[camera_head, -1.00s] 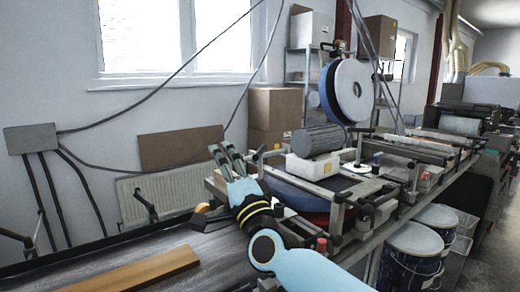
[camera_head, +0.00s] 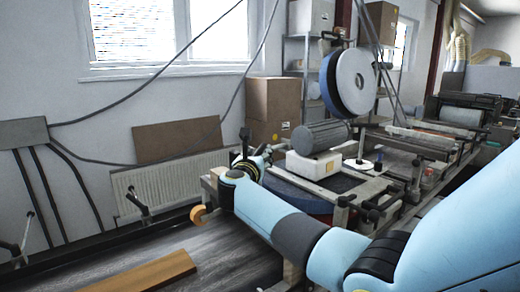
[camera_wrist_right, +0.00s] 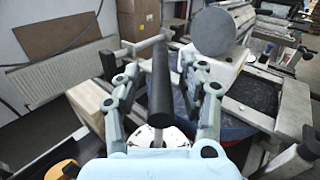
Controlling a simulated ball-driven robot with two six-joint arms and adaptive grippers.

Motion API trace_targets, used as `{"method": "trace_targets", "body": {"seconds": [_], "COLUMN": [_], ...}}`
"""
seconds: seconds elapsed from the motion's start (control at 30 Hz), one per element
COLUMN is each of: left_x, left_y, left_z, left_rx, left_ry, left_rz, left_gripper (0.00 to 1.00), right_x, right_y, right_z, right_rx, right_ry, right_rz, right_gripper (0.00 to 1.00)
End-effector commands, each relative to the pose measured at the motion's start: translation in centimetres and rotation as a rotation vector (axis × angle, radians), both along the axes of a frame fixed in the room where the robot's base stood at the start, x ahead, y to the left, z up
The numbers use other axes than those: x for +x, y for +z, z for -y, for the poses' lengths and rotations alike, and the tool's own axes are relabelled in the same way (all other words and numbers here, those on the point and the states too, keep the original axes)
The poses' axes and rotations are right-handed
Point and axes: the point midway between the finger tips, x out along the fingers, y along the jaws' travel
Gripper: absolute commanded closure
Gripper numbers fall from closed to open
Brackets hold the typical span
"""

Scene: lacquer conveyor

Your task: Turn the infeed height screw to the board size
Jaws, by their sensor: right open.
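My right gripper (camera_head: 250,158) is at the near left corner of the machine's infeed, mostly hidden behind my wrist in the head view. In the right wrist view its fingers (camera_wrist_right: 160,95) are open, one on each side of a black upright rod-like handle (camera_wrist_right: 160,88). This looks like the height screw's handle, and its top shows in the head view (camera_head: 245,134). I cannot tell if the fingers touch it. A brown wooden board (camera_head: 150,272) lies on the dark conveyor belt (camera_head: 215,248). My left gripper is not in view.
A grey motor roller (camera_head: 321,137) and white block (camera_head: 313,166) sit on the machine beside my gripper. A pale wooden block (camera_wrist_right: 88,103) is left of the fingers. Thin cables hang across the wall.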

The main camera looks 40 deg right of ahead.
Motion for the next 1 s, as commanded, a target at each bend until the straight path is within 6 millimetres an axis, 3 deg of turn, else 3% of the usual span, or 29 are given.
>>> {"method": "trace_targets", "body": {"seconds": [0.2,0.53,0.83,1.0], "left_x": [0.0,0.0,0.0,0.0], "left_y": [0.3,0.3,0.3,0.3], "left_z": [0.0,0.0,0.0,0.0], "left_rx": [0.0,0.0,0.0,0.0], "left_ry": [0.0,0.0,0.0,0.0], "left_rz": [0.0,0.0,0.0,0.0], "left_gripper": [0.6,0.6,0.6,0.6], "right_x": [1.4,1.5,1.5,1.5], "right_y": [0.0,0.0,0.0,-0.1], "right_z": [2.0,2.2,2.2,2.2], "right_rx": [-0.001,-0.001,0.0,0.0], "right_ry": [0.0,0.001,0.001,0.001], "right_rz": [-0.001,0.001,0.0,0.0], "right_gripper": [0.58,0.59,0.98,1.0]}}
